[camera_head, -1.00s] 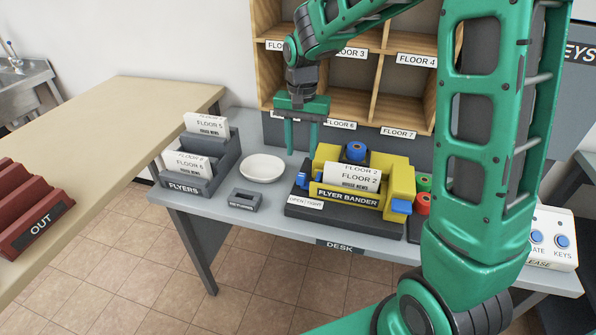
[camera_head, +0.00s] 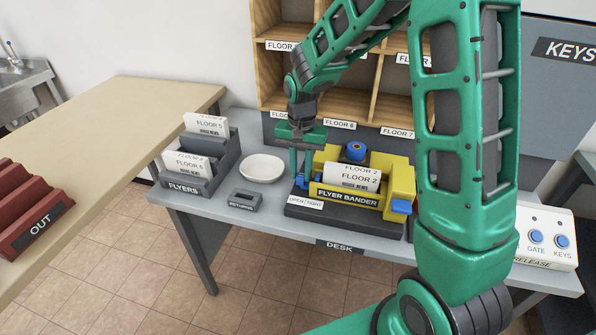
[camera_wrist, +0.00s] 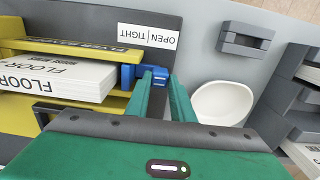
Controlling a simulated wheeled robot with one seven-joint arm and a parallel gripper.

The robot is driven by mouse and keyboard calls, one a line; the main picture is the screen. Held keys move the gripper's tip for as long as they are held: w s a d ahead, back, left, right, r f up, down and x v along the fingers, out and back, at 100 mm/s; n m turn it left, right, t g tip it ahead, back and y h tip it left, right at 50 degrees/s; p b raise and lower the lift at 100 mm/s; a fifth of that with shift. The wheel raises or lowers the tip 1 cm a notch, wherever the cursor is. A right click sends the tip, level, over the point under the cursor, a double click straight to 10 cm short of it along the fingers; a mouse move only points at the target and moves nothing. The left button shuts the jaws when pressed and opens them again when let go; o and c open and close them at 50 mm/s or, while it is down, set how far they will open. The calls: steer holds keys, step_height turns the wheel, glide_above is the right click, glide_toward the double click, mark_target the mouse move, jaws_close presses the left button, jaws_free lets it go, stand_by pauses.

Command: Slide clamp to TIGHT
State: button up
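The yellow flyer bander (camera_head: 402,176) stands on a dark base on the desk, with white FLOOR 2 flyers (camera_head: 360,180) in it. Its blue clamp (camera_wrist: 128,76) is at the bander's end beside the OPEN|TIGHT label (camera_wrist: 148,36), which also shows in the head view (camera_head: 306,203). My gripper (camera_head: 300,172) points down at the bander's left end. In the wrist view its two green fingers (camera_wrist: 162,82) are apart, with part of the blue clamp showing at and between the fingertips. I cannot tell whether they touch it. The fingers partly hide the clamp.
A white bowl (camera_head: 262,168) and a grey RETURNS holder (camera_head: 244,201) are left of the bander. The FLYERS rack (camera_head: 189,184) stands at the desk's left end. Wooden pigeonholes (camera_head: 345,105) rise behind. A white button box (camera_head: 545,240) is at right.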

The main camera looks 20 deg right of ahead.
mark_target(306, 184)
jaws_close()
steer(key=shift+s+d, duration=0.45)
steer(key=shift+d, duration=0.25)
steer(key=o, duration=0.6)
jaws_free()
step_height(306, 184, up, 11)
steer(key=shift+f, duration=0.15)
